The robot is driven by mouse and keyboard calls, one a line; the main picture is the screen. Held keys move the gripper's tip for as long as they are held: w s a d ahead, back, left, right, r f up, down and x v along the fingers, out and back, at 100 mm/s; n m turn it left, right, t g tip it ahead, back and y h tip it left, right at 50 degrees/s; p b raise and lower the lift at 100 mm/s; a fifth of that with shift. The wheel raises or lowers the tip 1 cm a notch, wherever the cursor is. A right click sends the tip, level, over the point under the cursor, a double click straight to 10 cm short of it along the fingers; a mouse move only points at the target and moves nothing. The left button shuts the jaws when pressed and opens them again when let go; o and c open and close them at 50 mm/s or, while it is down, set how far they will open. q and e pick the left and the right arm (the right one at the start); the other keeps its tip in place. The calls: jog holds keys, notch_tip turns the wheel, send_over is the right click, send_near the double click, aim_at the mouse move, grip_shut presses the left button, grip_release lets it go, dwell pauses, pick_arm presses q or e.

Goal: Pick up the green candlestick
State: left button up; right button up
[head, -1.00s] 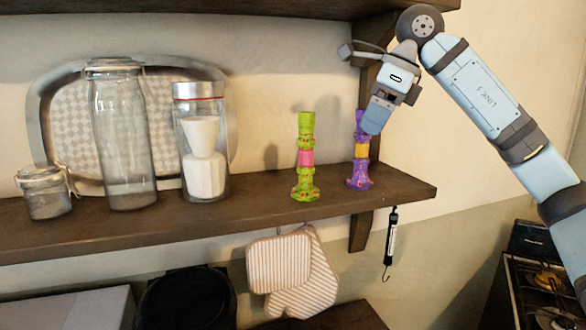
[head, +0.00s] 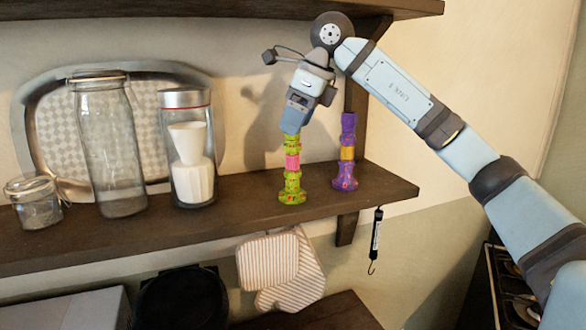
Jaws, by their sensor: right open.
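The green candlestick (head: 292,184), with a pink middle band, stands upright on the wooden wall shelf (head: 245,198). My right gripper (head: 291,128) points down at its top from above, and the fingertips overlap the candlestick's upper end in the picture. The gripper is open; whether its fingers stand on both sides of the candlestick or touch it cannot be told. A purple candlestick (head: 346,155) with a yellow band stands upright to the right, apart from the gripper. My left gripper is not in view.
Glass jars stand left on the shelf: a small one (head: 37,203), a tall one (head: 108,150) and one with a red-ringed lid (head: 191,155). A tray (head: 28,120) leans behind them. An upper shelf (head: 250,8) is overhead. Oven mitts (head: 270,262) hang below.

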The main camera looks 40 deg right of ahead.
aim_at(293, 160)
jog(key=x, duration=0.2)
jog(key=shift+w+a+f, duration=0.1)
jog(key=shift+w+f, duration=0.05)
jog(key=shift+f, duration=0.35)
jog(key=shift+c, duration=0.4)
jog(key=c, duration=1.1)
jog(key=shift+o, duration=0.2)
